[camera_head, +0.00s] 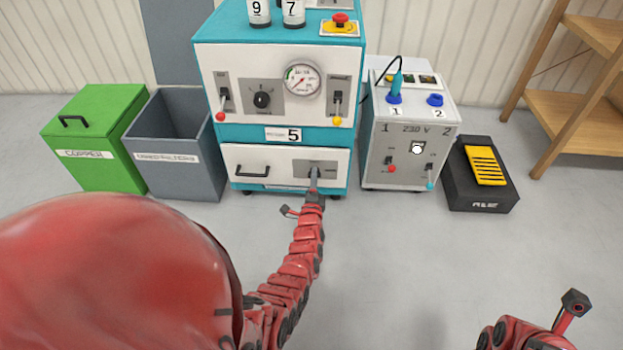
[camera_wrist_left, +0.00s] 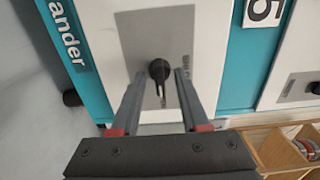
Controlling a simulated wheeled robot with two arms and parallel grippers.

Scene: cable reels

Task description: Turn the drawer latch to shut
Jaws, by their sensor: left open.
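The drawer (camera_head: 270,167) is the white front at the bottom of the teal and white machine, with a dark bar handle at its left. In the left wrist view the latch (camera_wrist_left: 160,72) is a black knob on a grey plate, its narrow grip pointing up and down in the picture. My left gripper (camera_head: 314,178) is in front of the latch plate and hides most of the knob in the head view. In the wrist view its two fingers (camera_wrist_left: 159,82) are apart, one on each side of the knob, with gaps visible. My right arm shows at the lower right; its fingers are not visible.
A grey open bin (camera_head: 172,160) and a green bin (camera_head: 93,140) stand left of the machine. A 230 V power unit (camera_head: 409,150) and a black and yellow box (camera_head: 483,177) stand to its right. A wooden shelf (camera_head: 580,90) is at far right. The floor in front is clear.

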